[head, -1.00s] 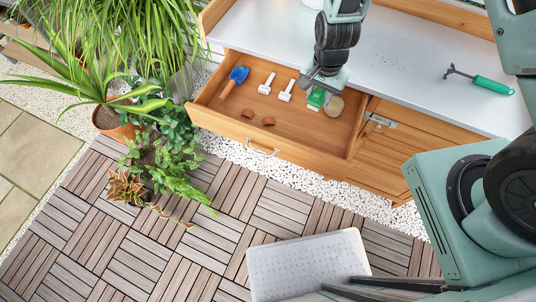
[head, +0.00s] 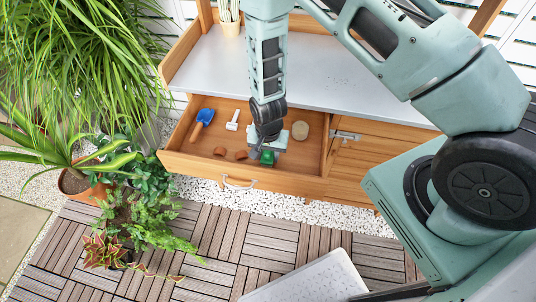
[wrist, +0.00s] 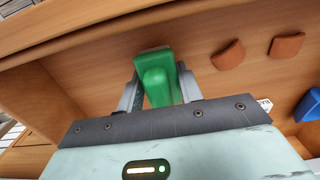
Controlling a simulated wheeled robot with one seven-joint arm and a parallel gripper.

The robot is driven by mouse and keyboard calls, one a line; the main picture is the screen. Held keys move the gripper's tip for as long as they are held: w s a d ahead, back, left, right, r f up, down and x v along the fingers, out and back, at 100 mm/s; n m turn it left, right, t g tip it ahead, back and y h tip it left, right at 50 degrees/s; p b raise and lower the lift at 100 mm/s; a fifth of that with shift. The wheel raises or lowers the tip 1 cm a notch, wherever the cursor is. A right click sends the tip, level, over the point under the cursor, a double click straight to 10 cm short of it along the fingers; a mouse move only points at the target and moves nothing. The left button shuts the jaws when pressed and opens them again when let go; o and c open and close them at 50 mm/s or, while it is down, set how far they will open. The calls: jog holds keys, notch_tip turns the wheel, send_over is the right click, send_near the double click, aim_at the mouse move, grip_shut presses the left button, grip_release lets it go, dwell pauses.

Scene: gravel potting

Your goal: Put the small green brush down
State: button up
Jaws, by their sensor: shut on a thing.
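My gripper (head: 267,150) is shut on the small green brush (head: 267,157), inside the outline of the open wooden drawer (head: 205,166). In the wrist view the green brush (wrist: 157,76) sits between my two fingers (wrist: 160,92), with the drawer's wooden floor behind it. The brush is near the drawer's front wall. I cannot tell whether it touches the drawer floor.
The drawer also holds a blue scoop (head: 204,117), a white tool (head: 232,121), two terracotta shards (head: 219,151) (head: 241,155) and a round tan disc (head: 300,130). The grey bench top (head: 340,88) is above. Drawer floor at the right looks clear.

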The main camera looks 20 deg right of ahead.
jog(key=shift+f, duration=0.6)
jog(key=shift+s+f+b, duration=0.1)
jog(key=shift+f+b, duration=0.25)
jog(key=shift+f, duration=0.05)
